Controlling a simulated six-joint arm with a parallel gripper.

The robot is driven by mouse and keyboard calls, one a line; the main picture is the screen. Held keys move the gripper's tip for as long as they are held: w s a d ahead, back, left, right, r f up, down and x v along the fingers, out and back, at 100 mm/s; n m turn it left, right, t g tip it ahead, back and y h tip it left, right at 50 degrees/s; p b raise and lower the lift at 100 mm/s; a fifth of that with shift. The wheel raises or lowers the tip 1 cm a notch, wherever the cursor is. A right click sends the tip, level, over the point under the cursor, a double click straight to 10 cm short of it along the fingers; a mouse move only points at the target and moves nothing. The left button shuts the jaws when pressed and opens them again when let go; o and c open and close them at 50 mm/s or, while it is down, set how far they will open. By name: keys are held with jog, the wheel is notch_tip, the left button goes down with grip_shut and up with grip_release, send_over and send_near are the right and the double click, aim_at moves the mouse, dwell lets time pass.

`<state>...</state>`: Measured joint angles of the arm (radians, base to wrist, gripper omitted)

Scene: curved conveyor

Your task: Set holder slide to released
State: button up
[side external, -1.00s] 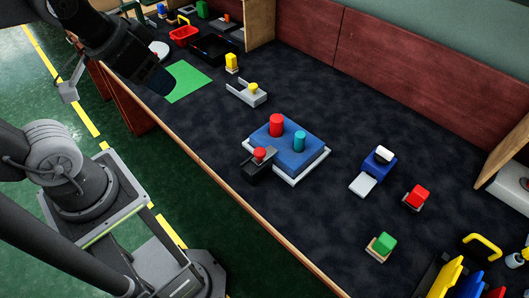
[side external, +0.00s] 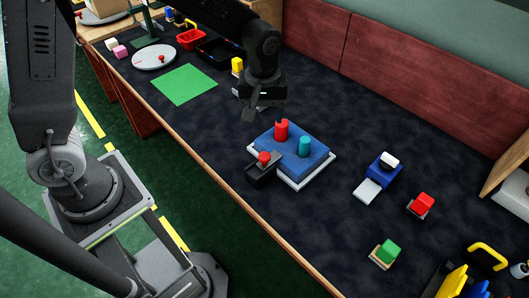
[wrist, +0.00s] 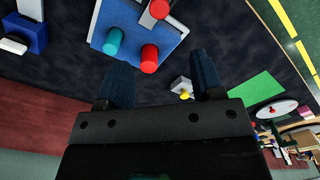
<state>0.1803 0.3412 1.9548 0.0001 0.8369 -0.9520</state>
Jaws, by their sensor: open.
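A blue block (side external: 287,152) with a red peg (side external: 281,130) and a teal peg (side external: 304,147) sits on a white base. I cannot tell the slide's setting. My gripper (side external: 264,116) is open and empty, above the table just behind the blue block, apart from it. Its two fingers (wrist: 163,76) show spread in the wrist view.
A grey bracket with a yellow knob (wrist: 184,95) is partly hidden behind my gripper. A green mat (side external: 184,84) lies at left. A blue-and-white piece (side external: 380,170), a red block (side external: 424,201) and a green block (side external: 387,251) stand at right. The dark tabletop between them is clear.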

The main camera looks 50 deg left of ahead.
aim_at(264, 156)
notch_tip(264, 156, down, 14)
jog(key=shift+w+d+f, duration=0.1)
jog(key=shift+f, duration=0.1)
dwell(0.4)
jog(key=shift+c, duration=0.2)
grip_shut()
